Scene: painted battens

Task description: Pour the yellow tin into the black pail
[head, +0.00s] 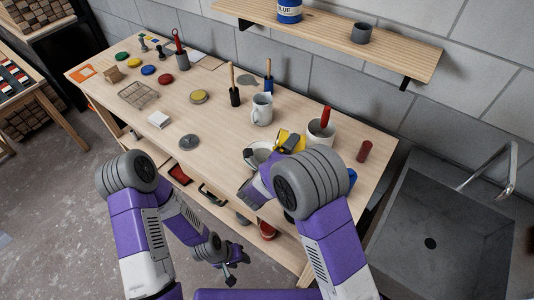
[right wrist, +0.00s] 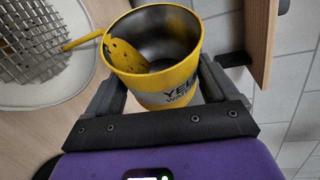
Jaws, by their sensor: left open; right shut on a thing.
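My right gripper (right wrist: 158,105) is shut around the yellow tin (right wrist: 178,80), which also shows in the head view (head: 291,138). The tin is tilted, its mouth towards the left in the right wrist view. Yellow paint with dark specks lies inside by the lip. A thin yellow streak, seemingly paint, runs from the lip to a metal mesh (right wrist: 35,40) over a white round vessel (right wrist: 82,80). That vessel is partly hidden by my gripper in the head view (head: 259,152). I see no plainly black pail. My left gripper (head: 232,277) is open and empty, low before the bench.
A white pot (head: 317,137) with a red-handled tool stands right of the tin, a white mug (head: 261,112) behind it. A red cylinder (head: 364,151) stands near the right end. A shelf (head: 335,39) holds a blue tin (head: 289,12) and dark grey cup (head: 362,34).

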